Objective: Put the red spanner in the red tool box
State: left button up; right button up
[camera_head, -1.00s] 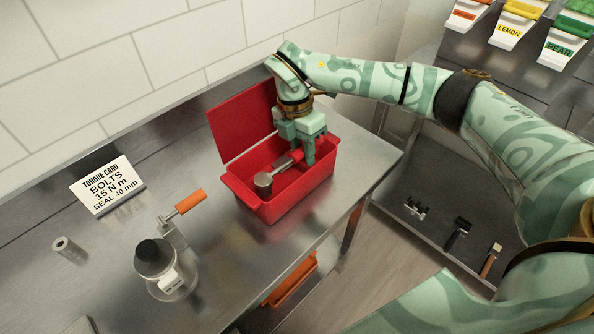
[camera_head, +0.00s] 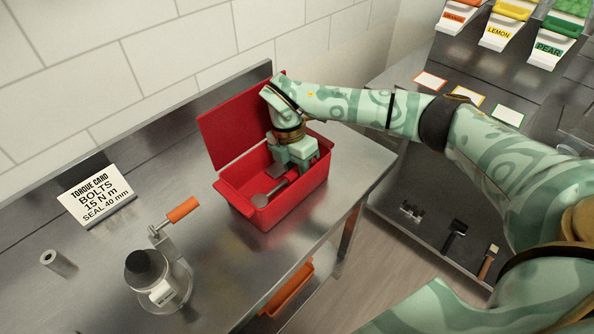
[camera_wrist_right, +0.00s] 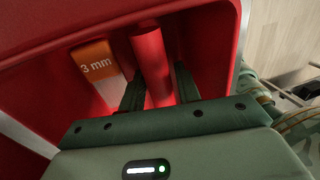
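The red tool box (camera_head: 290,207) stands on the steel bench with its lid (camera_head: 238,127) raised. The red spanner (camera_head: 263,200) is inside the box, its grey head low toward the front left and its red handle toward my right gripper (camera_head: 297,172). That gripper reaches down into the box. In the right wrist view the spanner's red handle (camera_wrist_right: 152,65) lies between the two dark fingers of the gripper (camera_wrist_right: 160,85), which appear closed on it. Whether the spanner touches the box floor is hard to tell. My left gripper is not in view.
An orange-topped piece marked 3 mm (camera_wrist_right: 95,62) lies in the box beside the handle. A glass jar with an orange-handled crank (camera_head: 160,280), a torque card (camera_head: 97,197) and a small metal cylinder (camera_head: 57,263) stand on the bench to the left.

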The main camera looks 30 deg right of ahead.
notch_tip(320, 180, up, 12)
jog(key=w+p, duration=0.2)
jog(key=shift+w+a, duration=0.15)
jog(key=shift+a, duration=0.2)
